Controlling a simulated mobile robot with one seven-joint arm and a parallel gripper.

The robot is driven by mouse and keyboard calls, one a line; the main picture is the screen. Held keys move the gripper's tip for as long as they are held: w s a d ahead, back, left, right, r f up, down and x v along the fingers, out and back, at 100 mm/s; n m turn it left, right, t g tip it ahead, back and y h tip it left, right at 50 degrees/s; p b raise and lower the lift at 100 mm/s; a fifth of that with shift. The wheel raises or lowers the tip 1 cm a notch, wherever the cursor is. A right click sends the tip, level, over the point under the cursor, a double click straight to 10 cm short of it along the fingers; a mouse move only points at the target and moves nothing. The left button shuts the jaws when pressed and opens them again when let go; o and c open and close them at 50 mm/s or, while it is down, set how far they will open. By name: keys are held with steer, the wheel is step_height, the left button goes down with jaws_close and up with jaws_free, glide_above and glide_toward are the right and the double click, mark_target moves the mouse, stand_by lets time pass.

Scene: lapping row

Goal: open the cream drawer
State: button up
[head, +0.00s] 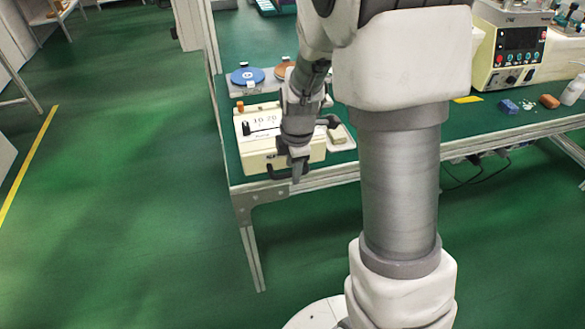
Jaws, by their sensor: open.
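The cream drawer (258,159) is the front of a cream box at the near left corner of the green bench. The box has a label with dark print on its sloping top. A dark handle (279,174) shows low on the drawer front, partly hidden by my gripper. The drawer looks closed against the box. My gripper (297,174) is open and points down just in front of the drawer, at the handle. I cannot tell whether the fingers touch the handle or stand around it. My arm hides the middle of the box.
A blue disc (247,75) and an orange disc (284,70) lie behind the box. The green floor at left is clear.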

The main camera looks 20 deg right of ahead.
steer(key=shift+f, duration=0.2)
jaws_close()
stand_by(1.4)
